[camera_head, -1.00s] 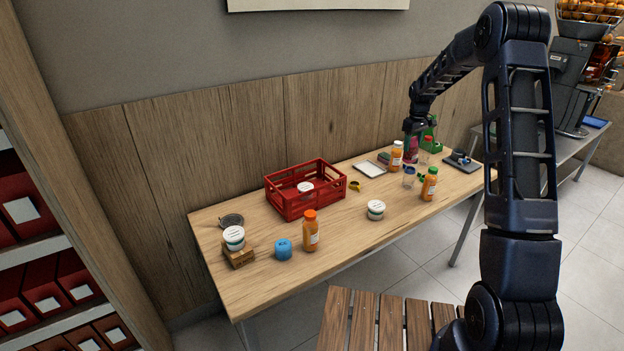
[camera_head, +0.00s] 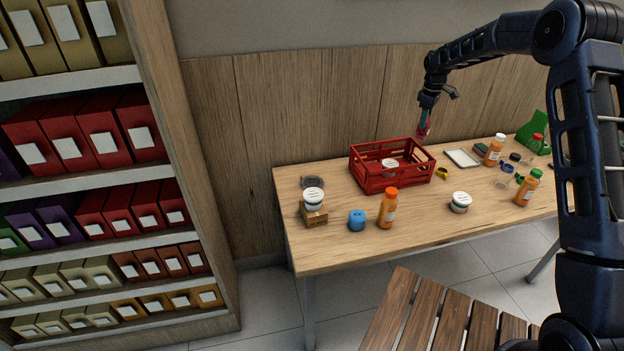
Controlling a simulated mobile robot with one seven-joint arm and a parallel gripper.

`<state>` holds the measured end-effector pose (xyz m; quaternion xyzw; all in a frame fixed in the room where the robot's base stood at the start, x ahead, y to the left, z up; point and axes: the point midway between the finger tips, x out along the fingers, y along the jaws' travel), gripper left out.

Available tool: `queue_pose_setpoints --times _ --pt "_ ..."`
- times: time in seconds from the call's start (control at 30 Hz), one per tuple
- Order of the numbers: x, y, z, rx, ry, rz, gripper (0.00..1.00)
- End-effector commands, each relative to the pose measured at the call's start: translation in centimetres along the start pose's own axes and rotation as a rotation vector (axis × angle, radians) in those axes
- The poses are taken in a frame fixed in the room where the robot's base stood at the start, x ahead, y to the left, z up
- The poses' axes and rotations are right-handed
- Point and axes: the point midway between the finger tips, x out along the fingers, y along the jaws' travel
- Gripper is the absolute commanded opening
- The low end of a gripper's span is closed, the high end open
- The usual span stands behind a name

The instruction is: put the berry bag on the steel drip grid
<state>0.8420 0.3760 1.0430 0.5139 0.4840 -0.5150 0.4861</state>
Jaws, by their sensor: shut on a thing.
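My gripper (camera_head: 425,121) is shut on a small dark-red bag, which looks like the berry bag (camera_head: 423,129). The fingers partly hide the bag. A round dark-grey metal piece, which looks like the steel drip grid (camera_head: 313,182), lies at the table's back left, well to the left of my gripper. A white-lidded tub partly covers its front edge in this view.
The red crate (camera_head: 368,183) holds a white tub and stands between the bag and the round grid. Shelves (camera_head: 120,240) rise left of the table.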

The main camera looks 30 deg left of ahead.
Motion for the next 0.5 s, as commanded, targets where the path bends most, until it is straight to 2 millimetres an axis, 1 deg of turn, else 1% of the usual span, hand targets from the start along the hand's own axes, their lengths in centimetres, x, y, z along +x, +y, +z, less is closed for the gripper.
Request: queue_pose_setpoints --times 0.03,0.1,0.17,0.2,0.27,0.3,0.37,0.4,0.47,0.5 --pt "0.1 -1.1 -2.2 -0.046 0.0 0.0 0.31" --pt "0.0 -2.5 -5.0 -0.107 0.001 0.0 0.31" --pt "-0.1 -3.9 -7.3 -0.159 0.0 0.0 0.31" --pt "-0.1 -4.8 -8.8 -0.196 0.0 0.0 0.31" --pt "-0.1 -6.2 -11.0 -0.247 0.001 0.001 0.31" --pt "-0.2 -7.2 -12.4 -0.281 0.001 0.001 0.31" --pt "-0.2 -8.8 -14.6 -0.331 0.001 0.001 0.31" --pt "-0.3 -9.9 -16.0 -0.367 0.001 0.001 0.31" --pt "-0.3 -11.6 -18.0 -0.417 0.001 0.0 0.31" --pt "-0.3 -12.7 -19.3 -0.45 0.002 0.001 0.31"
